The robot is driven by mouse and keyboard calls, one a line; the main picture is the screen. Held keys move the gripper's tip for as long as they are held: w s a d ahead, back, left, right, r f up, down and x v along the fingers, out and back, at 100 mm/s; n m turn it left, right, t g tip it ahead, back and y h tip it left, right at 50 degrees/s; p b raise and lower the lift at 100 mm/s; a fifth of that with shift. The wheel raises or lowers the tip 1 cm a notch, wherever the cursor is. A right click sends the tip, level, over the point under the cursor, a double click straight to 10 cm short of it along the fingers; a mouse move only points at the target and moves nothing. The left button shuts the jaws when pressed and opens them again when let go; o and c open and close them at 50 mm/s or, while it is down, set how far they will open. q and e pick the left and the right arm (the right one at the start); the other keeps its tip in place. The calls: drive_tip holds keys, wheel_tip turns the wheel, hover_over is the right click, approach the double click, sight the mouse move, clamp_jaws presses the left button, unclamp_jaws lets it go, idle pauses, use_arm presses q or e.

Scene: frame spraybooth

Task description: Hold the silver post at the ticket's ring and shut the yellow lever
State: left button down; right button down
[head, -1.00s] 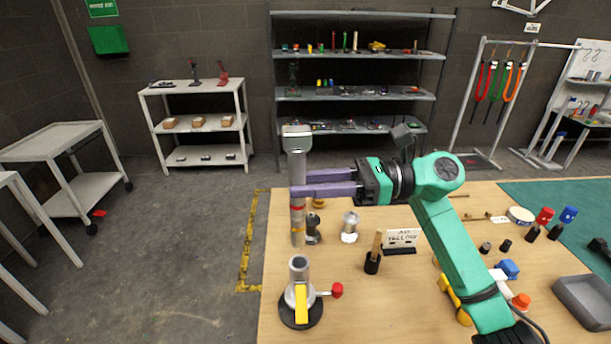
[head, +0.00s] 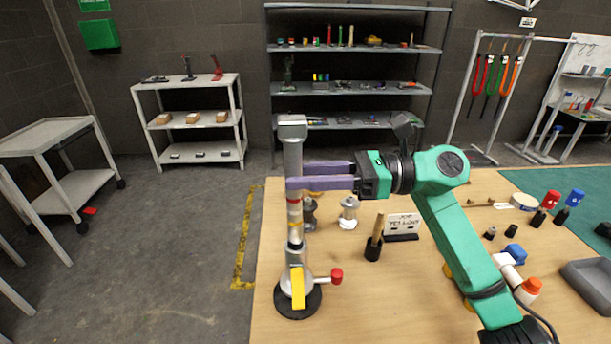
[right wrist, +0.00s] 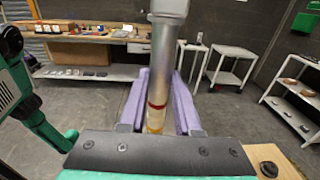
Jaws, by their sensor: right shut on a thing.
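The silver post (head: 293,160) stands upright with its lower end in the collar of the round black base (head: 297,305). It carries a red ring (head: 294,201) and yellowish bands below it. My right gripper (head: 298,184) is shut on the post a little above the red ring. The post also passes between the purple fingers in the right wrist view (right wrist: 160,85). The yellow lever (head: 298,288) hangs down at the front of the collar. A red knob (head: 336,276) sticks out to the right. The ticket (head: 403,224) seems to end in "YELLOW". My left gripper is out of view.
Behind the post stand a dark fitting (head: 309,212) and a silver fitting (head: 348,212). A black holder with a wooden handle (head: 374,245) is right of the base. A grey tray (head: 592,284) lies at the right. The table (head: 370,310) is bare right of the base.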

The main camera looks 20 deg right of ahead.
idle(0.3)
drive_tip(key=shift+b, duration=0.35)
idle(0.4)
drive_tip(key=shift+b, duration=0.35)
drive_tip(key=shift+b, duration=0.35)
drive_tip(key=shift+f+b, duration=3.85)
drive_tip(key=shift+b, duration=0.3)
drive_tip(key=shift+s+a+f, duration=0.1)
drive_tip(key=shift+f, duration=0.1)
